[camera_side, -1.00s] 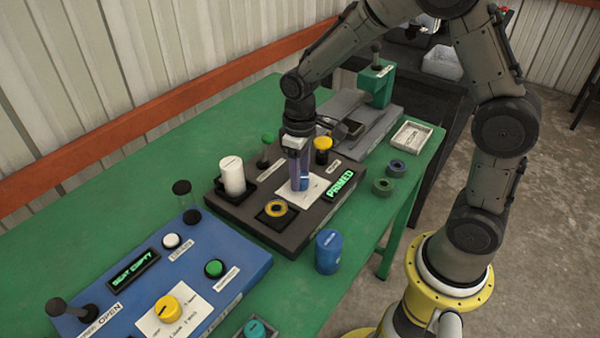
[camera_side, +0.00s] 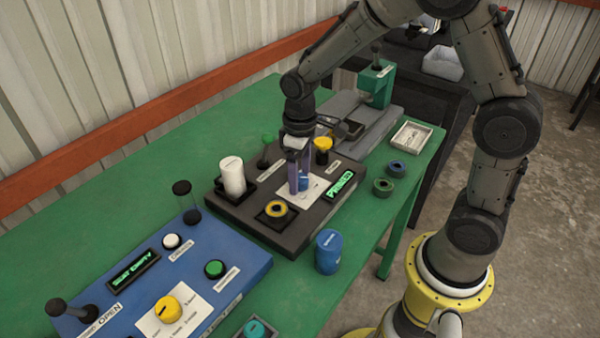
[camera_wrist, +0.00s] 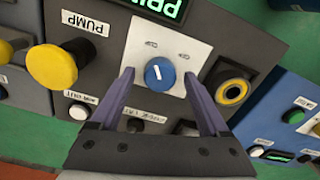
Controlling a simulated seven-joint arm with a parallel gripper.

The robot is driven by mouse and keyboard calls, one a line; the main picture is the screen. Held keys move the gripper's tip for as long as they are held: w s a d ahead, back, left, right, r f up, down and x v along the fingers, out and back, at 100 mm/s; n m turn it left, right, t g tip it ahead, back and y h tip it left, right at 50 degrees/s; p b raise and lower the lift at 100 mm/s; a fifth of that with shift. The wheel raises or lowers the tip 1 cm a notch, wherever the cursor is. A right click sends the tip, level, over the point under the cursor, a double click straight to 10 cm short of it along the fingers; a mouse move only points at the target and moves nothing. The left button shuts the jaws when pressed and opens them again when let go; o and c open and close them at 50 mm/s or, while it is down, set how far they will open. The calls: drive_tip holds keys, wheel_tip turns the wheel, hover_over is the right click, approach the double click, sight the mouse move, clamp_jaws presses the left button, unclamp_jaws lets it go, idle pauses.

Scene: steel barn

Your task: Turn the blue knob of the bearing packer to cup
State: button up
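The bearing packer is a dark box (camera_side: 232,212) on the green bench, with a lit green PRIMED display (camera_side: 341,184). Its blue knob (camera_wrist: 160,74) sits on a white plate (camera_wrist: 142,52) and has a white pointer mark. The small labels on the plate are too small to read. My gripper (camera_wrist: 160,73) is open, with one purple finger on each side of the knob and a visible gap on both sides. In the side view my gripper (camera_side: 299,188) points down over the plate, and its fingers partly hide the blue knob (camera_side: 304,183).
A blue machine (camera_side: 215,250) stands at left. A blue canister (camera_side: 328,252) and two rings are near the bench's front edge.

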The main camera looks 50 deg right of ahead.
sight(300, 177)
wheel_tip(300, 177, up, 14)
idle(0.6)
drive_tip(key=shift+f, duration=0.1)
drive_tip(key=s+r+t, duration=0.3)
drive_tip(key=s+r, duration=0.4)
drive_tip(key=s, duration=0.3)
drive_tip(key=s+f+m+t, duration=0.2)
drive_tip(key=s+f, duration=0.3)
drive_tip(key=s, duration=0.4)
drive_tip(key=shift+s+d+m+t, duration=0.2)
drive_tip(key=shift+d+m+t, duration=0.1)
drive_tip(key=shift+m, duration=0.2)
